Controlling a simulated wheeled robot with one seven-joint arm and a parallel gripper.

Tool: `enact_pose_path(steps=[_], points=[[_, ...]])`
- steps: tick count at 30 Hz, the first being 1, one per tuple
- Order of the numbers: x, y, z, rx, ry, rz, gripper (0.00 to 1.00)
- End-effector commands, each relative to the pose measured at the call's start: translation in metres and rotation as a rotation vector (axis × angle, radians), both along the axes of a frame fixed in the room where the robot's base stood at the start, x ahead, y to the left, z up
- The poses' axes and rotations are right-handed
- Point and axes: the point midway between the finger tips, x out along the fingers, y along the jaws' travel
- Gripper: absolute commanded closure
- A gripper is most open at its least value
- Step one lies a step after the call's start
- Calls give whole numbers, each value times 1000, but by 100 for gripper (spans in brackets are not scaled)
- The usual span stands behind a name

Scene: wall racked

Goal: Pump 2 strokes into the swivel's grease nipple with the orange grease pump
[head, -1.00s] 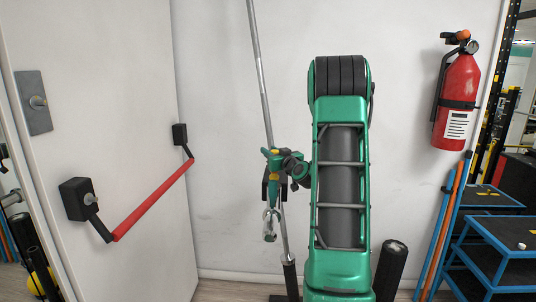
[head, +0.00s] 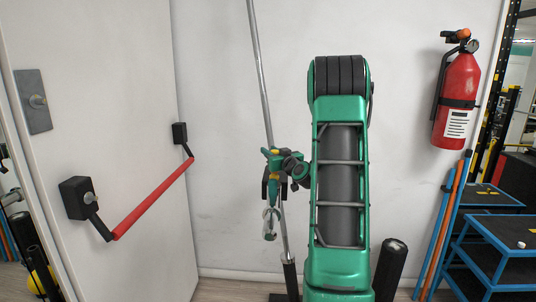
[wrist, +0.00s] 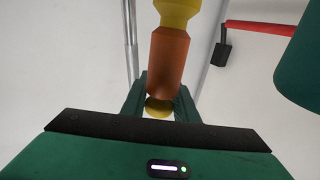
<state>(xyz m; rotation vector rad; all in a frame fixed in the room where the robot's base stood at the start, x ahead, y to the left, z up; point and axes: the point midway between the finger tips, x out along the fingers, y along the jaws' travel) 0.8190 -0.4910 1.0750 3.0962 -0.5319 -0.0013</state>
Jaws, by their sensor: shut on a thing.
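In the wrist view an orange grease pump (wrist: 168,62) with yellow parts sits between the green fingers of my gripper (wrist: 158,105), which is shut on it. In the head view my gripper (head: 272,188) is small and partly hidden at the end of my green arm, beside the slanted metal pole; yellow shows at it. Just below hangs a small grey metal fitting with a ring (head: 270,222), which looks like the swivel. Its grease nipple is too small to make out. I cannot tell whether the pump touches the fitting.
A door with a red push bar (head: 152,199) stands at the left. The slanted metal pole (head: 264,90) runs close behind my gripper. A fire extinguisher (head: 458,95) hangs on the wall at right, above a blue-framed cart (head: 490,235). A dark cylinder (head: 391,268) stands on the floor.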

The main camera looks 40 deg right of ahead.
Motion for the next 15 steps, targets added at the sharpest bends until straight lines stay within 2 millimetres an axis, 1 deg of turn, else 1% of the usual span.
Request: enact_pose_path(steps=[15], points=[[0, 0, -5, 0, 0, 0, 100]])
